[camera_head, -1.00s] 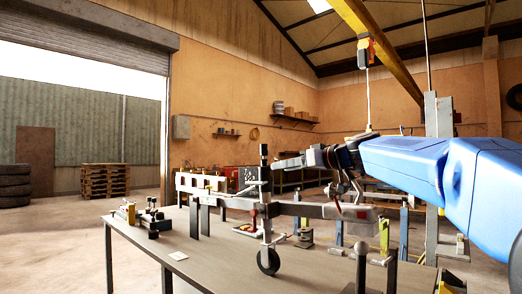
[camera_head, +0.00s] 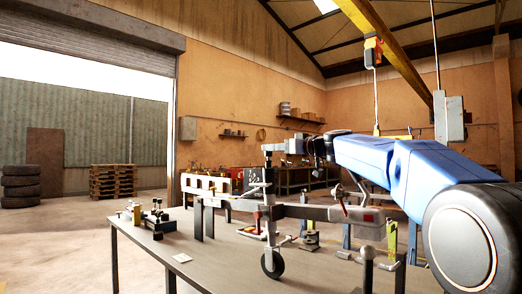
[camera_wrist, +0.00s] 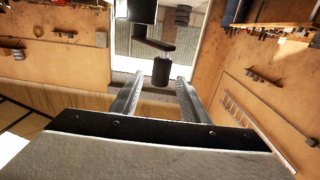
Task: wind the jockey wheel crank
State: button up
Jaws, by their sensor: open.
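The jockey wheel (camera_head: 272,263) stands upright at the near edge of the bench, its tube rising past the trailer drawbar (camera_head: 310,211). Its crank tops the tube; in the wrist view it shows as a dark arm (camera_wrist: 153,40) ending in a black cylindrical grip (camera_wrist: 161,72). My gripper (camera_head: 272,147) is level with the tube's top in the head view. In the wrist view my gripper (camera_wrist: 159,80) is open, with the grip between its fingertips in the picture. No finger contact shows, and I cannot tell the depth gap.
The bench (camera_head: 215,262) also bears a small dark fixture (camera_head: 152,218) at left and a red-handled lever (camera_head: 340,198) on the drawbar at right. A yellow hoist beam (camera_head: 385,45) hangs overhead.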

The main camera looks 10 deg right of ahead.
jog(key=x, duration=0.7)
jog(key=shift+w+a, duration=0.15)
grip_shut()
